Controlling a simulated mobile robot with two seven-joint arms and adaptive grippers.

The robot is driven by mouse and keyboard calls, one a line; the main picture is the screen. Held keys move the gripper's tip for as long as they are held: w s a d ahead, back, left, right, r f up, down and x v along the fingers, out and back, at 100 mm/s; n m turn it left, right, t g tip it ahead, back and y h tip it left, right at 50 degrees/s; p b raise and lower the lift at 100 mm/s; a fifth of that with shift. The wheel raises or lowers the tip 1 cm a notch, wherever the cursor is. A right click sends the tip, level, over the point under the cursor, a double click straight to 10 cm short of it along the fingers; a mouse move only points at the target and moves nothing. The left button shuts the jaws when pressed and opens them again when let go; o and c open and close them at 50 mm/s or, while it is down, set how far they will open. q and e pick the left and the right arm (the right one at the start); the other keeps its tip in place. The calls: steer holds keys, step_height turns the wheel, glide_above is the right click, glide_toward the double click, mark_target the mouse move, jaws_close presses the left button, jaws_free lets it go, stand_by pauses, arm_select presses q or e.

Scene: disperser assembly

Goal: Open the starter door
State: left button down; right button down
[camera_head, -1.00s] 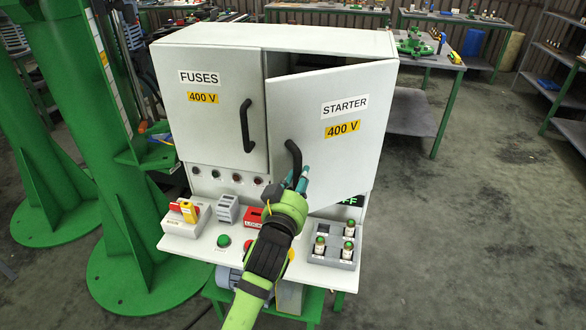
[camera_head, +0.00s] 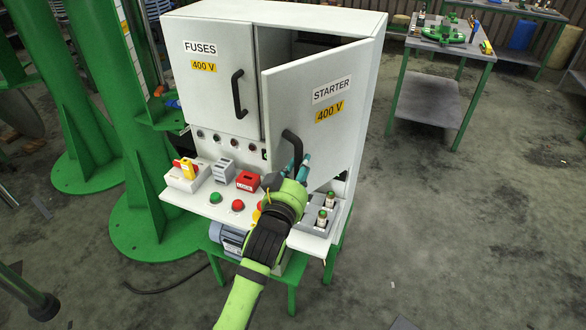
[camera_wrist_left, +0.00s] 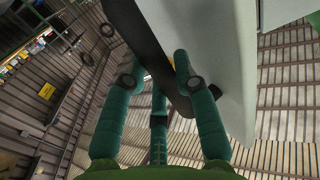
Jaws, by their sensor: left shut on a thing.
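The starter door (camera_head: 318,110) is the white right-hand door of the cabinet, labelled STARTER 400 V. It stands partly open, with a dark gap at its top left edge. My left gripper (camera_head: 298,172) is shut on the door's black handle (camera_head: 291,139), at its lower end. In the left wrist view the dark handle (camera_wrist_left: 140,40) passes between the green fingers, with the white door (camera_wrist_left: 215,55) to its right. My arm hides part of the control shelf. My right gripper is not in view.
The fuses door (camera_head: 215,75) on the left is closed. The control shelf (camera_head: 205,205) below carries a red-yellow switch (camera_head: 185,170), a red lock box (camera_head: 248,181) and push buttons. A green column (camera_head: 140,150) stands at left.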

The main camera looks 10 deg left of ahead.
arm_select(q)
steer(key=shift+w+d+r, duration=0.1)
steer(key=shift+d+r, duration=0.05)
steer(key=shift+r, duration=0.3)
steer(key=c, duration=0.9)
jaws_free()
steer(key=shift+w, duration=0.1)
steer(key=shift+c, duration=0.2)
steer(key=shift+s+f, duration=0.25)
steer(key=shift+f, duration=0.1)
steer(key=s, duration=1.1)
steer(key=shift+a, duration=0.45)
steer(key=shift+w, duration=0.1)
